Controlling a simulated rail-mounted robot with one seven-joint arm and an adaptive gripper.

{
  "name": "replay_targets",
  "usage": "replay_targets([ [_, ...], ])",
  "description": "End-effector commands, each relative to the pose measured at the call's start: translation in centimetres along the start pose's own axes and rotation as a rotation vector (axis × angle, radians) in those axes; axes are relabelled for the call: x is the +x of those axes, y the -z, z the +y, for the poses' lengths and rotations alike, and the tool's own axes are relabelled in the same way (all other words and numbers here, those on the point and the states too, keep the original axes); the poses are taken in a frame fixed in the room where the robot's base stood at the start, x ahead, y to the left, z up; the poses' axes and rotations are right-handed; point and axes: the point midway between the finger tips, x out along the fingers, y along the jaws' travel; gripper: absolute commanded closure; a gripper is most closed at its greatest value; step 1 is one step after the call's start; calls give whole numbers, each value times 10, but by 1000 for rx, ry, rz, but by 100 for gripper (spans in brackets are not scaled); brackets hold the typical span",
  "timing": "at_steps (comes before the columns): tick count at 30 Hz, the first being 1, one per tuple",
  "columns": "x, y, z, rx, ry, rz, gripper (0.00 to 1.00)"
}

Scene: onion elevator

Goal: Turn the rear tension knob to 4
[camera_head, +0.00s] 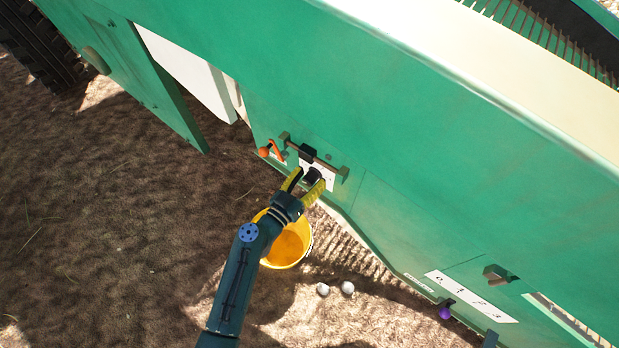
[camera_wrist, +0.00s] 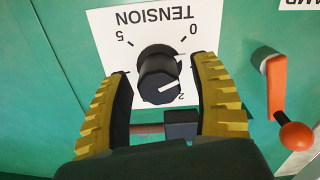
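The tension knob (camera_wrist: 158,76) is black and round, on a white dial plate (camera_wrist: 140,22) that reads TENSION upside down in the wrist view. The marks 0, 5 and part of a 2 show; the rest are hidden. The knob's white pointer line points right in the wrist view, toward the 2 side; its exact reading is unclear. My gripper (camera_wrist: 162,66) has yellow padded fingers on either side of the knob. It is open, with gaps between fingers and knob. In the head view my gripper (camera_head: 306,181) reaches the knob (camera_head: 314,175) on the green machine.
An orange crank handle (camera_wrist: 279,95) is close to the right finger in the wrist view. A bar with a dark block (camera_wrist: 182,125) runs below the dial. A yellow bucket (camera_head: 289,246) stands below my gripper. A purple knob (camera_head: 445,312) and numbered scale (camera_head: 470,296) are farther right.

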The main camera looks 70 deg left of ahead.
Motion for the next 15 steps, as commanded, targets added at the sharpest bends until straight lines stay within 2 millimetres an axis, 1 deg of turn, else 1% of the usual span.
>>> replay_targets([
  [1,0,0,0,0,0,0,49],
  [9,0,0,0,0,0,0,100],
  [15,0,0,0,0,0,0,100],
])
